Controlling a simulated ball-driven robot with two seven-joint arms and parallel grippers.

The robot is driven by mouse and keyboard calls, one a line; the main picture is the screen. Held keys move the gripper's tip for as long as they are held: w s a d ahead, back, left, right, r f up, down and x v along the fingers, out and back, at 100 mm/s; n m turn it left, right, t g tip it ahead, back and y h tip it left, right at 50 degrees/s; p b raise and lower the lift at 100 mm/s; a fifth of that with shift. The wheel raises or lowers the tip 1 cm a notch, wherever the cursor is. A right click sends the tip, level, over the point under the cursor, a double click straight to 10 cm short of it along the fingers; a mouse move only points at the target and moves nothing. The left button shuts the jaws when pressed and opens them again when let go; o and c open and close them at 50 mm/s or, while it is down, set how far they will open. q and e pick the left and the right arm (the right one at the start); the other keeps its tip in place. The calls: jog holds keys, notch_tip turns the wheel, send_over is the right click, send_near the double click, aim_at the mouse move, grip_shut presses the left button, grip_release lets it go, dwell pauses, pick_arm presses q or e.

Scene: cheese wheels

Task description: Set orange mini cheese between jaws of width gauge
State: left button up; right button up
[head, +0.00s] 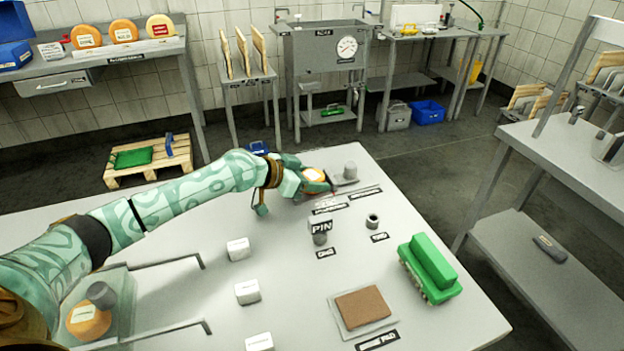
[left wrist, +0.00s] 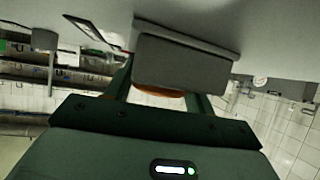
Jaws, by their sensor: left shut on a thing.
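The orange mini cheese (head: 314,175) has a pale label on top and is in my left gripper (head: 308,184) at the far end of the table. The fingers are shut on it. The width gauge (head: 345,180) is a low grey fixture there, beside the cheese, with a grey cylinder at its right. The wrist view shows only an orange edge of the cheese (left wrist: 158,92) between the dark fingers, behind a grey block (left wrist: 185,62). I cannot tell whether the cheese is between the jaws or how high it is held. My right gripper is not in view.
White blocks (head: 238,248) line the middle. Another orange cheese (head: 89,321) lies at lower left under a grey weight.

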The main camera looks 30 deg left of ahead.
pick_arm(q)
jog(key=o, duration=1)
jog(key=shift+f, duration=0.1)
jog(key=shift+o, duration=0.2)
jog(key=shift+s+a+r, duration=0.15)
jog(key=shift+r, duration=0.15)
jog(key=p+v, duration=0.3)
jog(key=v, duration=0.8)
jog(key=shift+s+a, duration=0.2)
jog(key=shift+s, duration=0.05)
